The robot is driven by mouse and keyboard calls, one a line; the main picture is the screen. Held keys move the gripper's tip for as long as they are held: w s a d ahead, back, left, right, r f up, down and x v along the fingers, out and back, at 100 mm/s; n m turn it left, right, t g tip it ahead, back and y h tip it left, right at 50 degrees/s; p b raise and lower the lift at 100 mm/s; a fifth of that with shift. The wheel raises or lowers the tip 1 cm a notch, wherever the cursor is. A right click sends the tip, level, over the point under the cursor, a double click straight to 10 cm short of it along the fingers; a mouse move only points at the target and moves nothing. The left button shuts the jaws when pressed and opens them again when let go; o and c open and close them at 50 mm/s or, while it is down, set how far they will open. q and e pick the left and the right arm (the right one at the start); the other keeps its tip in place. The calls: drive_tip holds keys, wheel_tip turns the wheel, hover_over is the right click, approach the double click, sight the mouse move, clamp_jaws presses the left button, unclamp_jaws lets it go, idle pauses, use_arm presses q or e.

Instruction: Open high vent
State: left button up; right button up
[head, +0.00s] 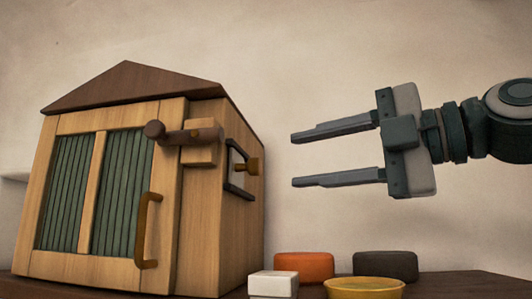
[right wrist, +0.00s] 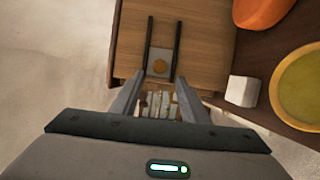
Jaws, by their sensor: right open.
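A wooden house-shaped cabinet (head: 222,215) stands at the left in the head view. On its right side wall is the vent, with a dark frame (head: 229,188) and a brass-coloured knob (head: 250,166) sticking out. In the right wrist view, a pale plate (right wrist: 152,75) with the round knob (right wrist: 160,66) lies between two dark rails (right wrist: 178,48). A pale barred patch (right wrist: 158,104) shows between my fingers. My right gripper (head: 292,160) is open and empty, to the right of the knob and apart from it. My left gripper is not in view.
The cabinet front has green slatted panels (head: 122,185), a curved handle (head: 145,230) and a dark-knobbed wooden latch (head: 190,137). An orange block (head: 303,266), dark block (head: 385,265), white block (head: 273,284) and yellow bowl (head: 365,289) stand below my right gripper.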

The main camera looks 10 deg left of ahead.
sight(260, 166)
drive_tip(key=p+x, duration=0.3)
drive_tip(key=x, duration=0.5)
clamp_jaws()
drive_tip(key=w, duration=0.6)
drive_tip(key=shift+r, duration=0.15)
drive_tip(key=shift+c, duration=1.1)
unclamp_jaws()
drive_tip(key=shift+w, duration=0.1)
drive_tip(key=shift+o, duration=1.1)
drive_tip(key=shift+w, duration=0.2)
